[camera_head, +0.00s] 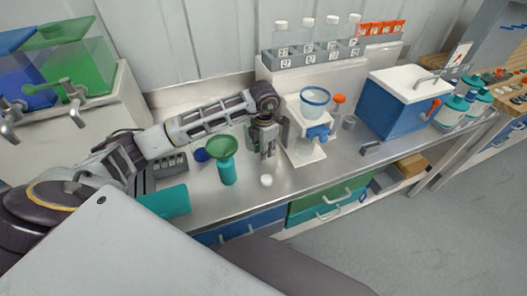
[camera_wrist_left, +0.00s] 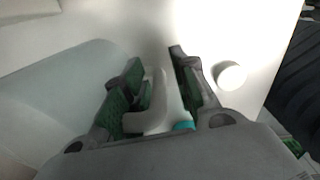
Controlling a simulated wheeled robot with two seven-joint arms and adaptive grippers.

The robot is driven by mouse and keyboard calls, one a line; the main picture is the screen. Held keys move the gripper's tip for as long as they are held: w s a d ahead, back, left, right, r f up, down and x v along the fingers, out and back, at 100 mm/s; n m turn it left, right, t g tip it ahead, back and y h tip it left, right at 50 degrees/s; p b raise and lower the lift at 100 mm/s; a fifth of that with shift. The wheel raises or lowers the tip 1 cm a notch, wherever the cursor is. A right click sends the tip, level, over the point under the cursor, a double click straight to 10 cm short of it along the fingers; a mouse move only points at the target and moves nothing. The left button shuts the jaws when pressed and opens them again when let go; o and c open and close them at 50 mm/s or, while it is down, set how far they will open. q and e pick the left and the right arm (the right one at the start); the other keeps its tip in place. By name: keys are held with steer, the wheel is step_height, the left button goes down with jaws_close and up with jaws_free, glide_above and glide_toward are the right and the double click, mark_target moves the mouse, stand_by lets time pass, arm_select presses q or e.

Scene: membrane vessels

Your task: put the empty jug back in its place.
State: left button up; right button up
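My left gripper (camera_head: 267,152) points down over the steel counter, left of the white stand with the clear cup. In the left wrist view the fingers (camera_wrist_left: 156,62) are close together on either side of a white, curved handle. The handle seems to belong to the jug (camera_wrist_left: 72,100), whose large, pale translucent body fills the left of that view. My right gripper is not in view.
A teal bottle with a green funnel (camera_head: 222,150) stands left of the gripper. A small white cap (camera_head: 266,180) lies in front. The white stand (camera_head: 304,150), a blue box (camera_head: 395,108) and a rack of bottles (camera_head: 312,54) stand to the right and behind.

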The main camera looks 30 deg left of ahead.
arm_select(q)
step_height(320, 180, up, 5)
steer(key=shift+f, duration=0.2)
step_height(320, 180, up, 5)
steer(key=shift+s+d+r+b, duration=0.1)
steer(key=shift+b, duration=0.3)
steer(key=shift+r, duration=0.7)
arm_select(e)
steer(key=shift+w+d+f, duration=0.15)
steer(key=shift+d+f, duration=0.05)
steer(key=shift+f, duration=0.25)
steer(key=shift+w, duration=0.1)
